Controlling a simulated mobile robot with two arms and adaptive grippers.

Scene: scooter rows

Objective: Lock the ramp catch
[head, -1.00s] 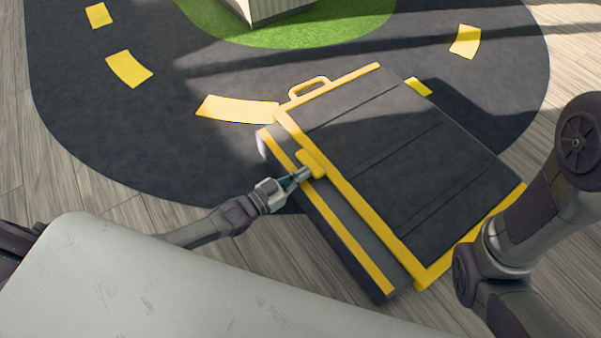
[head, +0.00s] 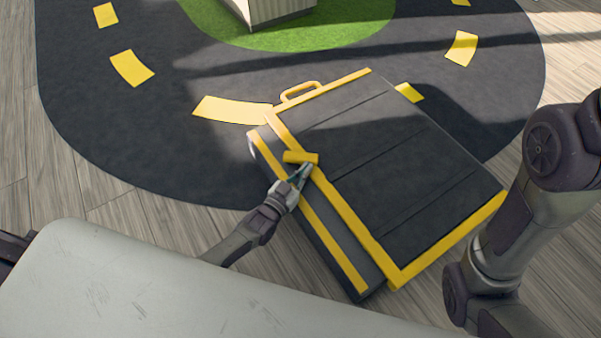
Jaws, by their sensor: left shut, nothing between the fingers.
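The ramp (head: 400,165) is a dark panel with yellow edges, lying at a slant on the floor and road mat. A yellow handle (head: 300,91) stands at its far left corner. The small yellow catch (head: 301,157) sits at the ramp's left edge, lying roughly level across the picture and reaching over the edge strip. My left gripper (head: 303,172) is shut and empty, its fingertips at the near side of the catch, seemingly touching it. My right arm (head: 530,210) shows at the right, but its gripper is out of view.
A dark road mat (head: 180,160) with yellow dashes (head: 132,68) curves around a green patch (head: 345,25). A pale block (head: 275,10) stands on the green. Wooden floor (head: 140,215) surrounds the mat. My own pale body covers the lower left.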

